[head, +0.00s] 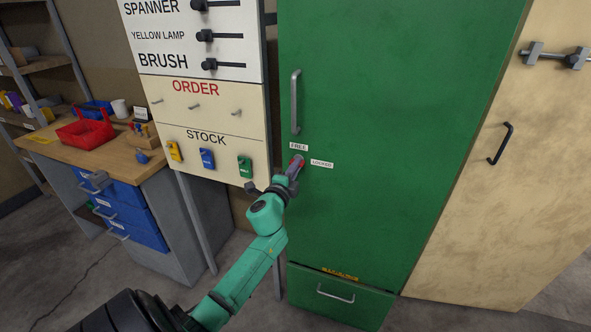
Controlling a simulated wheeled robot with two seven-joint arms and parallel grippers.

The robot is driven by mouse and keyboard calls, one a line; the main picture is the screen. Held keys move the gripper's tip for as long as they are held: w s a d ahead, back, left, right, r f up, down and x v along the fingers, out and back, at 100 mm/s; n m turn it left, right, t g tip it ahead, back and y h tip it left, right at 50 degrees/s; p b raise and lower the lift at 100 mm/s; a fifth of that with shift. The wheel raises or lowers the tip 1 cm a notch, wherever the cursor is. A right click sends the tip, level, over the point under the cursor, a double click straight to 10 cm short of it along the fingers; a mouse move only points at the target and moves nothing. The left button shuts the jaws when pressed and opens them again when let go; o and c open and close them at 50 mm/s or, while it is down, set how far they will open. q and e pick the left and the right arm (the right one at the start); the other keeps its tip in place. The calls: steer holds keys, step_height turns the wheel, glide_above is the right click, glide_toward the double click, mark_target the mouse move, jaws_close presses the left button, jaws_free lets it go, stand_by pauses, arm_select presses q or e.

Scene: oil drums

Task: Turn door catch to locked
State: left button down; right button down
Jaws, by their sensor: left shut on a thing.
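The tall green cabinet door (390,130) fills the middle of the head view, with a grey vertical handle (296,102). Below the handle is a small red door catch (299,161), between a FREE label (299,147) above it and a LOCKED label (322,164) to its right. My left gripper (296,170) reaches up from below and is shut on the catch. The gripper hides part of the catch, so I cannot tell exactly which label it points to. My right gripper is not in view.
A white and cream board (205,100) with sliders, hooks and coloured stock tags stands close left of the door. A workbench (75,150) with a red tray (86,130) is further left. A green drawer (336,296) is below the door, a beige door (510,200) to the right.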

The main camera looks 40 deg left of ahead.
arm_select(q)
steer(key=shift+m, duration=0.4)
steer(key=c, duration=0.9)
jaws_free()
steer(key=shift+s, duration=0.1)
steer(key=b+v, duration=0.2)
steer(key=v, duration=1.2)
steer(key=shift+s+d, duration=0.1)
steer(key=shift+s, duration=0.05)
